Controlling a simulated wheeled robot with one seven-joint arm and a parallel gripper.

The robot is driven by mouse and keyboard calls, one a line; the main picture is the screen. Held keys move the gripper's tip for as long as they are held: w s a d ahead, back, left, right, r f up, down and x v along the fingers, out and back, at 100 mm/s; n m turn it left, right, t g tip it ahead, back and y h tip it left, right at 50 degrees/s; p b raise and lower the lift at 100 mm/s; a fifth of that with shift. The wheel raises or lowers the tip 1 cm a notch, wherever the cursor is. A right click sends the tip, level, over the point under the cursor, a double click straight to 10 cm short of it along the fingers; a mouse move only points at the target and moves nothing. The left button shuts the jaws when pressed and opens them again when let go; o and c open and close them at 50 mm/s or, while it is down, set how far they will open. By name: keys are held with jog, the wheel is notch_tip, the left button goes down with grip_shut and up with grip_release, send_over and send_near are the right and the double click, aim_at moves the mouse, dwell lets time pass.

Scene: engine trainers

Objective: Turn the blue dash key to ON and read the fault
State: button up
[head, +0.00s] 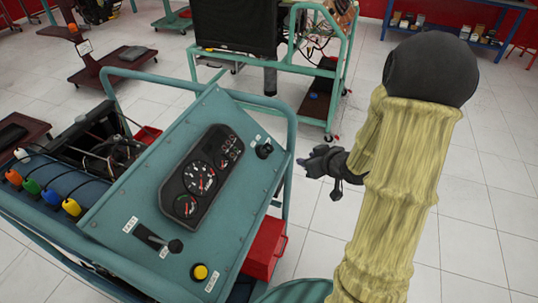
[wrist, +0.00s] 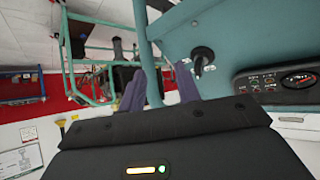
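The dash key switch (head: 264,150) sits at the upper right of the sloping teal panel (head: 245,185). It looks dark, and I cannot make out blue on it; it also shows in the wrist view (wrist: 203,55). The instrument cluster (head: 202,178) with round dials lies left of the key. In the wrist view, part of the cluster (wrist: 288,82) shows small coloured symbols, too small to read. My gripper (head: 313,163) is off the panel's right edge, apart from the key. In the wrist view its two fingers (wrist: 160,88) are spread with nothing held between them.
A teal tube frame (head: 291,130) runs along the panel's right side, between my gripper and the key. A lever (head: 175,245) and yellow button (head: 199,272) are on the lower panel. A red box (head: 265,248) sits below. Tiled floor (head: 480,220) is open to the right.

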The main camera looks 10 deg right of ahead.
aim_at(273, 149)
jog(key=s+t+y+b, duration=0.1)
jog(key=y, duration=0.2)
jog(key=s+d+f+n+t+y+b, duration=0.1)
jog(key=y, duration=0.1)
jog(key=s+f+t+y+b, duration=0.1)
jog(key=s+y, duration=0.1)
jog(key=y, duration=0.1)
jog(key=shift+d+t+y+b, duration=0.2)
jog(key=shift+t+y+b, duration=0.1)
jog(key=shift+b, duration=0.1)
jog(key=shift+a, duration=0.1)
jog(key=x, duration=1.7)
jog(key=shift+w+p, duration=0.1)
jog(key=shift+p, duration=0.2)
jog(key=shift+a, duration=0.1)
grip_shut()
